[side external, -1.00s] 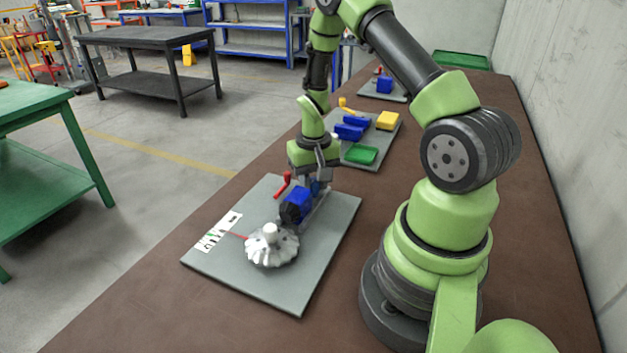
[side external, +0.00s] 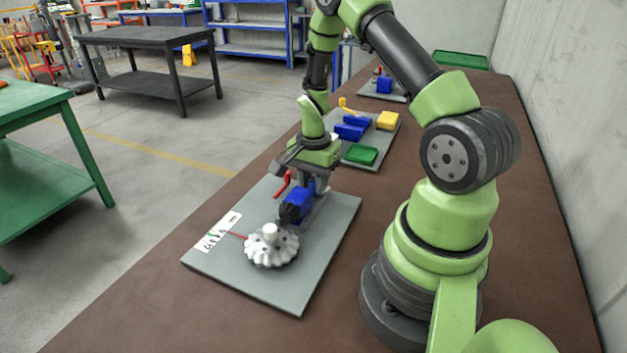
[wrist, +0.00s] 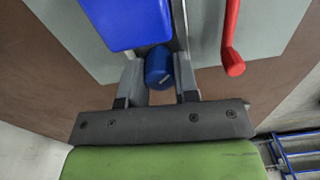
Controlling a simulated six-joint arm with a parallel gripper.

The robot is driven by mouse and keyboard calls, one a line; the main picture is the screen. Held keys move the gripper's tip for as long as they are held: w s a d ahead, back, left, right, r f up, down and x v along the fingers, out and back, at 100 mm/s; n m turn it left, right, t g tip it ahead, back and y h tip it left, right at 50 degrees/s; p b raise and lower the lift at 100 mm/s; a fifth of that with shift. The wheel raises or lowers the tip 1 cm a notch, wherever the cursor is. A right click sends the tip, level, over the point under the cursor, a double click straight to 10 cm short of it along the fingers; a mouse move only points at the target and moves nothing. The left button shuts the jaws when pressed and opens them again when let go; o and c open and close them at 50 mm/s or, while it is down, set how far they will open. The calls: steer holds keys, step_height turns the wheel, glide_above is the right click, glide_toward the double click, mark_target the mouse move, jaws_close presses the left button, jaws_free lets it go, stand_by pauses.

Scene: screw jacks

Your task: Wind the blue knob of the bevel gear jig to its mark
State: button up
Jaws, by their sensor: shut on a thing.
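The blue knob (wrist: 158,68) lies between the two fingers of my gripper (wrist: 158,88) in the wrist view, and the gripper is shut on it. In the side view my gripper (side external: 318,180) is at the back end of the bevel gear jig's blue block (side external: 298,203); the knob is mostly hidden there. A dark small gear (side external: 289,214) is at the block's front, beside a large pale bevel gear (side external: 271,247) lying flat. A red pointer (side external: 236,235) reaches from the large gear to a white scale card (side external: 216,233); its marks are too small to read.
A red crank handle (side external: 283,185) stands close beside my gripper and also shows in the wrist view (wrist: 231,45). The jig sits on a grey plate (side external: 318,270). Another plate with blue, yellow and green parts (side external: 360,155) lies behind. The brown bench is clear in front.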

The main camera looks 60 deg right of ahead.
mark_target(313, 179)
steer(key=shift+m, duration=0.6)
steer(key=o, duration=0.6)
steer(key=shift+o, duration=0.2)
step_height(313, 179, up, 9)
steer(key=shift+f, duration=0.1)
steer(key=shift+r, duration=0.55)
